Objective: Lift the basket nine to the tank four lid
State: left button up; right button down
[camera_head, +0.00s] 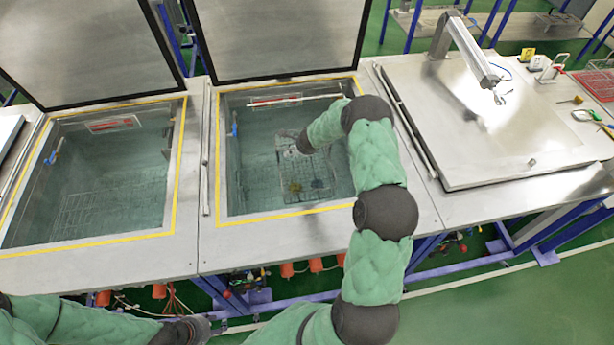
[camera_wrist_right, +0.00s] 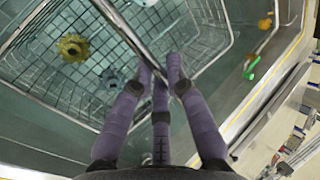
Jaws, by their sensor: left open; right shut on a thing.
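A wire basket (camera_head: 310,178) is in the open middle tank (camera_head: 268,217), with small parts in it. In the right wrist view the basket (camera_wrist_right: 215,25) holds a yellow-brown part (camera_wrist_right: 73,47) and a grey part. My right gripper (camera_wrist_right: 160,72) is shut on a metal bar of the basket, its handle. In the head view, my right arm reaches into the tank and hides part of the basket. My left gripper (camera_head: 197,328) is open, low at the bottom left, clear of the tanks. A flat closed lid (camera_head: 510,125) lies on the right-hand tank. No number shows, so I cannot tell which is tank four.
Two dark-framed lids stand raised behind the left tank (camera_head: 95,50) and the middle tank (camera_head: 280,35). The left tank holds liquid and a wire rack (camera_head: 78,212). A metal arm (camera_head: 470,50) sits on the closed lid. Tools and a red rack (camera_head: 595,85) lie at far right.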

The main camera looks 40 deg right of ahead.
notch_tip(320, 180, up, 18)
jog(key=p, duration=1.2)
jog(key=shift+w, duration=0.15)
dwell(0.5)
jog(key=shift+d, duration=0.1)
dwell(2.9)
jog(key=shift+f, duration=0.1)
dwell(1.0)
